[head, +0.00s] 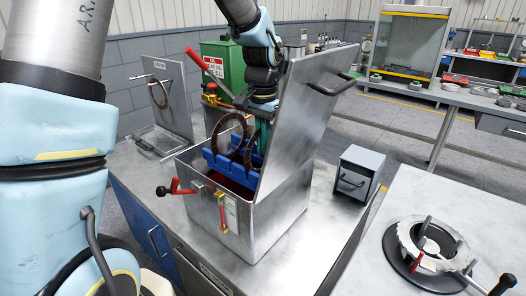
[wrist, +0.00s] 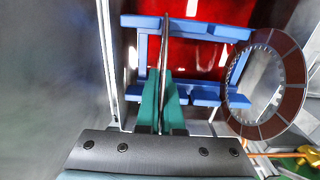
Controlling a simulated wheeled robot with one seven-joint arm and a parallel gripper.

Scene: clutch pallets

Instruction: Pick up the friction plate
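My gripper (wrist: 161,95) points down into an open metal box (head: 255,225). Its teal fingers are closed together on a thin friction plate (wrist: 166,45), seen edge-on in the wrist view, standing between the bars of a blue rack (wrist: 203,95). In the head view this plate (head: 250,150) is partly hidden by the rack and my gripper. A second brown, segmented friction plate (wrist: 292,72) is at the rack's right in the wrist view, apart from the fingers; it also shows in the head view (head: 216,133). Red liquid (wrist: 200,55) lies below the rack.
The box's raised lid (head: 308,120) stands close to the right of my arm. A stand (head: 175,85) with a brown ring is at the left. A small grey cabinet (head: 356,172) is on the right of the bench. A round metal fixture (head: 432,245) sits on the right table.

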